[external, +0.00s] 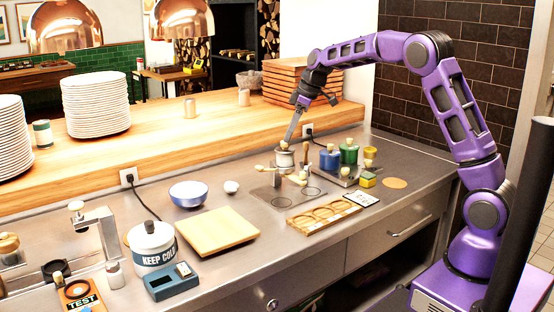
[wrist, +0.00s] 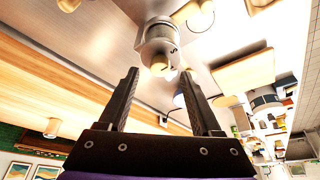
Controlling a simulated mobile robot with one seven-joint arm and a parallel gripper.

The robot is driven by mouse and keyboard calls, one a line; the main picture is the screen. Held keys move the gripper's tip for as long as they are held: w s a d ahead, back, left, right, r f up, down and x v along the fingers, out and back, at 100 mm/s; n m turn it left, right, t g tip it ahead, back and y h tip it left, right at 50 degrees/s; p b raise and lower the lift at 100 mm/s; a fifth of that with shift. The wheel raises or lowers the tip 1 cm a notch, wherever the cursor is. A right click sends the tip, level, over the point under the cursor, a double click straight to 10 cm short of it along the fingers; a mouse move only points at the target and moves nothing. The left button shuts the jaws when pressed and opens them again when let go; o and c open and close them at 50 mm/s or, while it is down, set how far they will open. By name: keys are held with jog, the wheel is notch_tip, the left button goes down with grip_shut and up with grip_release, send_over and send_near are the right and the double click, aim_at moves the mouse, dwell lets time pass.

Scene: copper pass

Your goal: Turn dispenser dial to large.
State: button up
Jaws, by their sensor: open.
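The dispenser (external: 284,160) is a small metallic cylinder on the steel counter beside the wooden ledge, with a pale knob on top. In the wrist view, the dispenser (wrist: 158,42) shows as a silver cylinder with a dark letter, seemingly an S, on its side and a pale knob (wrist: 160,68) at its near end. My gripper (external: 288,142) points down just above the dispenser. In the wrist view, my gripper (wrist: 160,73) is open, with the knob between or just beyond its fingertips; contact cannot be told. The dial's full markings are not readable.
Pale-handled tools (external: 290,179) lie close to the dispenser. A wooden tray with round hollows (external: 323,215) is in front. Blue and green pots (external: 349,153) stand to the right. A cutting board (external: 207,231) and blue bowl (external: 188,194) are left. Stacked wooden boxes (external: 310,80) stand behind.

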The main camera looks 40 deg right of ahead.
aim_at(285, 145)
jog(key=shift+x, duration=1.35)
grip_shut()
